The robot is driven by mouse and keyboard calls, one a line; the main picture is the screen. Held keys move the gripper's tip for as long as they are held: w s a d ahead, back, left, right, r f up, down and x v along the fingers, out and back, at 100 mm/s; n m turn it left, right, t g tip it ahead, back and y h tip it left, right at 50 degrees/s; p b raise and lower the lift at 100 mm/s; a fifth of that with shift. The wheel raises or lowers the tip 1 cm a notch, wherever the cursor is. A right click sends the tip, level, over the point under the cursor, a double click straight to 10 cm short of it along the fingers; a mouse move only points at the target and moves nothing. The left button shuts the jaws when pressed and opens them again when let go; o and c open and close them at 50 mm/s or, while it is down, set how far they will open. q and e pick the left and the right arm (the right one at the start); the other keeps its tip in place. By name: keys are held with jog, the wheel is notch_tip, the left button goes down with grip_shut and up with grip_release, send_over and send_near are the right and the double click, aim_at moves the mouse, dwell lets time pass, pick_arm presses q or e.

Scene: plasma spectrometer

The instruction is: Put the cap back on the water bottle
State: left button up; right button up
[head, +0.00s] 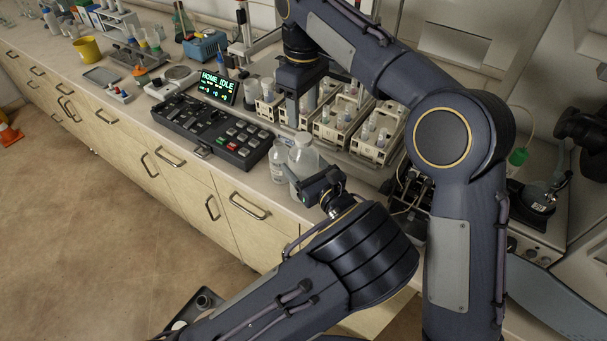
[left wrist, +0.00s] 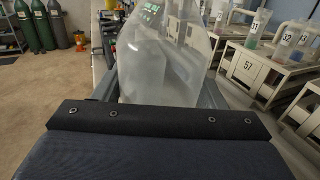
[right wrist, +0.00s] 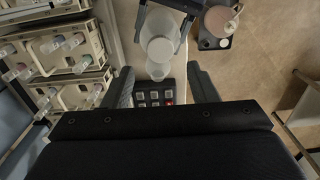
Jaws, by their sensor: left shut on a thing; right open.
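The water bottle (head: 302,160) is a translucent whitish bottle standing upright near the counter's front edge. My left gripper (head: 323,186) is shut around its body; the bottle fills the middle of the left wrist view (left wrist: 165,60), where its top is cut off. The bottle also shows from above in the right wrist view (right wrist: 157,28). I cannot make out a separate cap or tell whether the mouth is covered. My right gripper (right wrist: 162,88) is open and empty, pointing down; in the head view it hangs behind the bottle, by the vial racks.
A smaller clear bottle (head: 279,161) stands close left of the water bottle. A control panel (head: 212,128) with a "HOME IDLE" display (head: 218,86) lies to the left. Racks of vials (head: 335,130) stand behind. The floor (head: 90,210) before the cabinets is clear.

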aim_at(304, 137)
notch_tip(304, 137, down, 7)
jog(key=shift+r, duration=0.15)
dwell(0.4)
jog(key=c, duration=1)
jog(key=o, duration=1)
jog(key=shift+o, duration=0.2)
jog(key=shift+r, duration=2.25)
jog(key=shift+c, duration=0.2)
